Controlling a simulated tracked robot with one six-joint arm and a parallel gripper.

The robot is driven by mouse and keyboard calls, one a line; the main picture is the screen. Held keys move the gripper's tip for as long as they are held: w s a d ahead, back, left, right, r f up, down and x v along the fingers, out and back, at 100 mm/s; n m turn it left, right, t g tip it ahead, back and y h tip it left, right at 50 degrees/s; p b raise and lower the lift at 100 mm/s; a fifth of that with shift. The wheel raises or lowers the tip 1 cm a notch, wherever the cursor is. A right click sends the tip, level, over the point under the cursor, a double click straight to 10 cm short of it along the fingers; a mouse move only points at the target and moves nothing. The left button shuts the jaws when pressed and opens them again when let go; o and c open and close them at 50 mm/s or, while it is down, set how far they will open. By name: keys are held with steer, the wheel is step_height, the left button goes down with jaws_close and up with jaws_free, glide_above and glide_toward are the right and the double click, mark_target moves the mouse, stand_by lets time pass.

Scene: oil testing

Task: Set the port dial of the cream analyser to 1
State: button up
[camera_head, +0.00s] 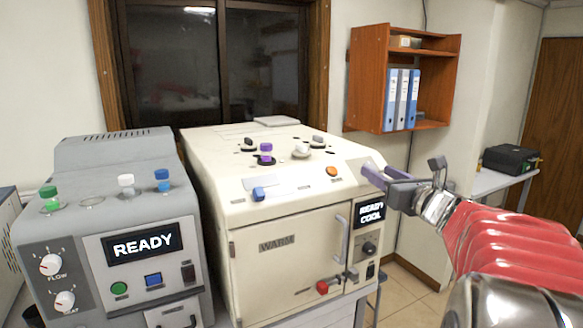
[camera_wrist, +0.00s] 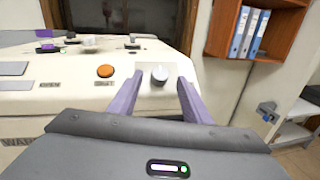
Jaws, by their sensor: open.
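The cream analyser (camera_head: 215,165) stands in the middle of the head view, with a sloped panel on top and a front door. My gripper (camera_head: 374,174) is at its upper right corner, beside the orange button (camera_head: 332,171). In the wrist view my gripper (camera_wrist: 160,80) is open, with a purple finger on each side of a silver-grey dial (camera_wrist: 160,73) on a light plate. I cannot tell whether the fingers touch the dial. Its marks are not readable, and it is hidden behind my gripper in the head view.
A grey machine (camera_head: 115,155) with a "READY" screen stands at the left. On the cream top are several sample caps, one purple (camera_head: 265,153), and a blue switch (camera_head: 258,194). A wooden shelf (camera_head: 365,80) with binders hangs behind. Open floor lies to the right.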

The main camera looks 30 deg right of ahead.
steer(key=shift+w+d, duration=0.15)
steer(key=shift+w, duration=0.55)
steer(key=shift+w+d, duration=0.1)
steer(key=shift+w, duration=0.55)
steer(key=c, duration=1)
